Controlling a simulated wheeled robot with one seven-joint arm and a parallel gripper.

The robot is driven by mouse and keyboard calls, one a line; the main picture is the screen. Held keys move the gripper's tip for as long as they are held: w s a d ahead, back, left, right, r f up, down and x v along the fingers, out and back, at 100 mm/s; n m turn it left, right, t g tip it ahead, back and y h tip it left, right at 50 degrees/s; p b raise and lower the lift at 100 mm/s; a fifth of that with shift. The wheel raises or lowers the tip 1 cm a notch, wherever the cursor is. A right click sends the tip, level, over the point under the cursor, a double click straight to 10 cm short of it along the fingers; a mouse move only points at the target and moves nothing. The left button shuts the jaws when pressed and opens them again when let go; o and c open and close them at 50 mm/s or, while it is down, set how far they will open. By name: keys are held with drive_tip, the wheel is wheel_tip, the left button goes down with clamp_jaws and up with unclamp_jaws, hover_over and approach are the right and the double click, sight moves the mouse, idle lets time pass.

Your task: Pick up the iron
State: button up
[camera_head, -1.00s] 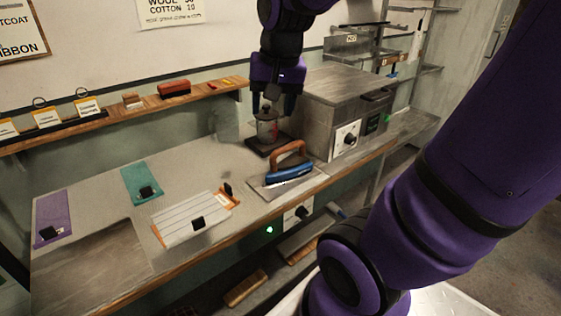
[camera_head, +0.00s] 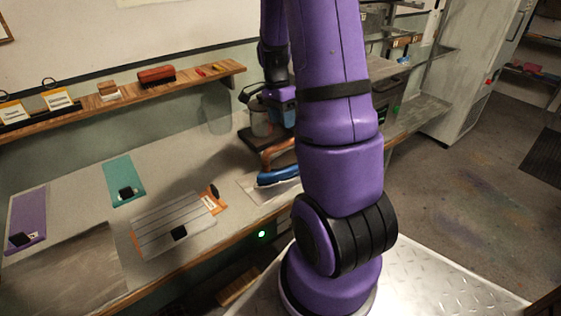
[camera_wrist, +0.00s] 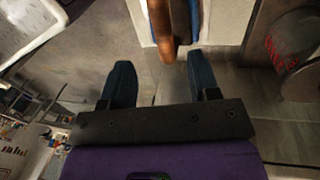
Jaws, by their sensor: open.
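The iron has a blue body (camera_head: 277,176) and a brown handle (camera_head: 272,150). It sits on a pale rest plate near the bench's front edge, its right part hidden by my arm in the head view. My gripper (camera_head: 268,100) is above the bench behind the iron, partly hidden by my arm. In the wrist view my gripper (camera_wrist: 160,75) is open and empty, fingers wide apart. The iron's handle (camera_wrist: 161,25) shows just ahead, its near end between the finger lines. The fingers do not appear to touch it.
A glass jar (camera_head: 262,122) stands on a dark base behind the iron; a jar with red marks (camera_wrist: 293,45) shows at right in the wrist view. A striped board (camera_head: 172,225) and teal mat (camera_head: 124,180) lie left. A wooden shelf (camera_head: 130,92) runs along the wall.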

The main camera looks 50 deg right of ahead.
hover_over(285, 163)
drive_tip(key=shift+f, duration=5.3)
drive_tip(key=shift+f, duration=0.25)
clamp_jaws()
